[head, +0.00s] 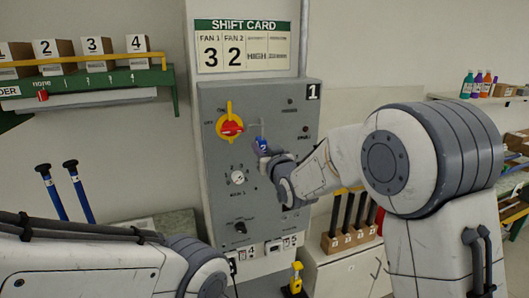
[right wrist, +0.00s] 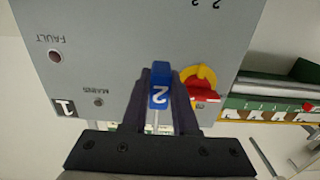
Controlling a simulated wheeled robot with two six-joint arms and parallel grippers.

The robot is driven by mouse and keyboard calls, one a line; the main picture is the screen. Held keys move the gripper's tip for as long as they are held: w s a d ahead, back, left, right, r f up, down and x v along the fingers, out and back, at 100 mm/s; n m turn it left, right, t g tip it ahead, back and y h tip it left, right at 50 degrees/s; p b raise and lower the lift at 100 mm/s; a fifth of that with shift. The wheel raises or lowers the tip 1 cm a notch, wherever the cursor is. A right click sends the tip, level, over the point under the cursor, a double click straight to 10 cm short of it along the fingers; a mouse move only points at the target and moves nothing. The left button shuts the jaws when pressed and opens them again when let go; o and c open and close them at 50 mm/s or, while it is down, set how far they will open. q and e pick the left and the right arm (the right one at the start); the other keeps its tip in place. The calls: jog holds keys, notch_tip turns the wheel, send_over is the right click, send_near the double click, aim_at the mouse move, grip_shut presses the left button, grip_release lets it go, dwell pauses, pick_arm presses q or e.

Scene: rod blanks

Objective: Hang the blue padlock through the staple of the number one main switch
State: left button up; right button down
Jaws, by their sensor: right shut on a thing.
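The blue padlock (head: 262,144), marked 2, is held upright at the front of the grey switch panel. My right gripper (head: 265,155) is shut on it; the right wrist view shows the padlock (right wrist: 159,95) between the two dark fingers (right wrist: 160,84). A thin pale shackle shows in the wrist view, partly hidden. The number one main switch (head: 230,124) has a red handle on a yellow plate, left of the padlock in the head view. It also shows in the wrist view (right wrist: 202,85). I cannot make out the staple clearly, nor whether the shackle touches it. My left gripper is out of view.
The grey panel (head: 215,170) carries knobs and lamps, with a black 1 plate (head: 313,92) at its upper right. A shift card (head: 243,46) is above. A shelf of numbered boxes (head: 95,46) is left; dark rods in a holder (head: 347,238) are lower right.

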jog(key=shift+w+a+f+b, duration=0.3)
jog(key=shift+w+b, duration=0.1)
jog(key=shift+w, duration=0.35)
jog(key=shift+w+a+f+b, duration=0.2)
jog(key=shift+w+f+b, duration=0.2)
jog(key=shift+w, duration=0.4)
jog(key=shift+w+a+f+b, duration=0.25)
jog(key=shift+w+b, duration=0.15)
jog(key=shift+w, duration=0.35)
jog(key=c, duration=0.6)
grip_release()
jog(key=shift+f, duration=0.1)
